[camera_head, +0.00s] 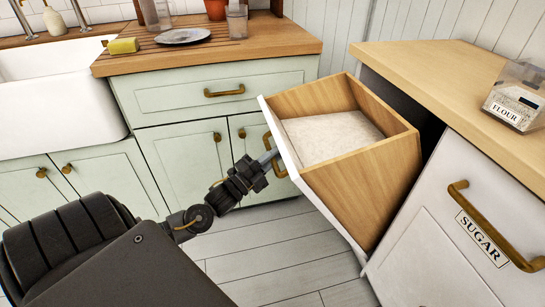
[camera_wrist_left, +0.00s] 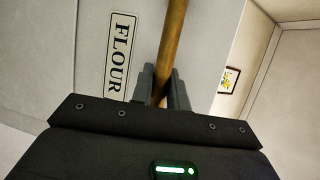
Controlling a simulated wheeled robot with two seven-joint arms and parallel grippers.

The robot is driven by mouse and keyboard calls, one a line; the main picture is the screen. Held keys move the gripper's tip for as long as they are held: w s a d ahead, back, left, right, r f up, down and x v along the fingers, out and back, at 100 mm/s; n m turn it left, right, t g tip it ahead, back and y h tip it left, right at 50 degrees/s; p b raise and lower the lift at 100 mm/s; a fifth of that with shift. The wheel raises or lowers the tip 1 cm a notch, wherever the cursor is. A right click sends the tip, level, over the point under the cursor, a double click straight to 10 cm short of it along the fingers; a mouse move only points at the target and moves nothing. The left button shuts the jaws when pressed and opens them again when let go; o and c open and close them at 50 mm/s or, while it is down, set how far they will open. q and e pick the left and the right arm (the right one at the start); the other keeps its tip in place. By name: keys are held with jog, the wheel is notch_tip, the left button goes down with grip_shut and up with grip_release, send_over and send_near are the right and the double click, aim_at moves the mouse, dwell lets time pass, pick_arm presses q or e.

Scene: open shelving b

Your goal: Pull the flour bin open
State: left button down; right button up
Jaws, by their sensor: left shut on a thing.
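The flour bin (camera_head: 376,188) is a wooden tilt-out bin with a white front, tipped out from the right-hand cabinet and full of pale flour (camera_head: 328,137). In the head view my left gripper (camera_head: 273,160) is at the brass handle (camera_head: 267,141) on the bin's front. In the left wrist view the gripper (camera_wrist_left: 162,88) is shut around the brass bar handle (camera_wrist_left: 172,40), beside the FLOUR label (camera_wrist_left: 119,48). My right gripper is in neither view.
The sugar bin front (camera_head: 430,245) with its brass handle is closed at the right. A clear container labelled FLOUR (camera_head: 518,97) stands on the wooden counter (camera_head: 430,75). Green cabinets (camera_head: 180,165) and a white sink (camera_head: 60,95) are on the left. The plank floor (camera_head: 265,255) is clear.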

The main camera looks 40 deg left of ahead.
pick_arm(q)
jog(key=c, duration=1.4)
grip_release()
jog(key=shift+o, duration=0.2)
